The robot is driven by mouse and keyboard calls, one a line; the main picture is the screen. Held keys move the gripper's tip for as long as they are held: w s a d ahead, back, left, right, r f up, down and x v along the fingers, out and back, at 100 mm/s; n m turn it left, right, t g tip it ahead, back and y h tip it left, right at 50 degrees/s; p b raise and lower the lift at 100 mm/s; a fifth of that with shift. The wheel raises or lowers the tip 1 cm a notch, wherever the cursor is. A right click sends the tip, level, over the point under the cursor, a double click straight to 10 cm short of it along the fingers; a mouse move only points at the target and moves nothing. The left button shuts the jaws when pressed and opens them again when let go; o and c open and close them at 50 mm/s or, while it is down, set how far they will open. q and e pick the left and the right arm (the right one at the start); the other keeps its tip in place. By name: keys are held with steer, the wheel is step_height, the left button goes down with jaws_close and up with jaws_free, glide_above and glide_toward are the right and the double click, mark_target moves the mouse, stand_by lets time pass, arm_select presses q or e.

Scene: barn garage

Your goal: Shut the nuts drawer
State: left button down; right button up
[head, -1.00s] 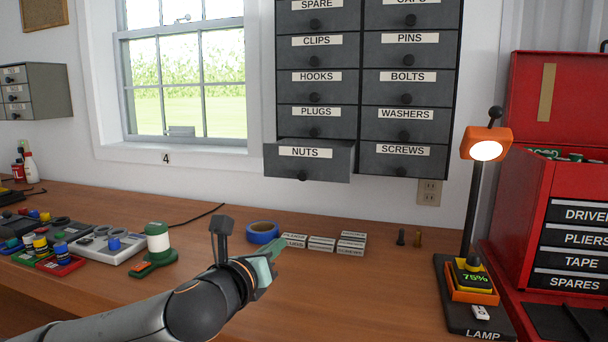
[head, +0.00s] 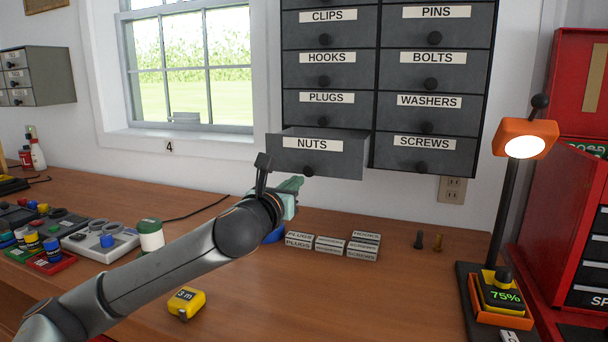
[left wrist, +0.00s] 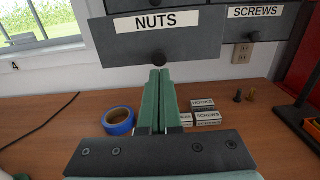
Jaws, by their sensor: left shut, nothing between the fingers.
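The nuts drawer (head: 318,157) is the bottom left drawer of the dark wall cabinet. It stands out from the cabinet front, partly open, with a round black knob (head: 308,171) low on its face. It also shows in the left wrist view (left wrist: 185,42), with its knob above the fingertips. My left gripper (head: 292,186) is shut and empty, with its green fingers just below and in front of the drawer's knob. In the left wrist view the two fingers (left wrist: 159,78) lie together, pointing at the drawer. I cannot tell whether they touch it. My right gripper is not in view.
The screws drawer (head: 424,156) beside it is flush. Below on the bench are small labelled boxes (head: 333,244), blue tape (left wrist: 118,121), a yellow tape measure (head: 187,303) and two bolts. An orange lamp (head: 525,137) and red toolbox (head: 590,230) stand at the right.

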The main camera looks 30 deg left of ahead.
mark_target(309, 171)
arm_select(q)
steer(key=shift+x, duration=2.95)
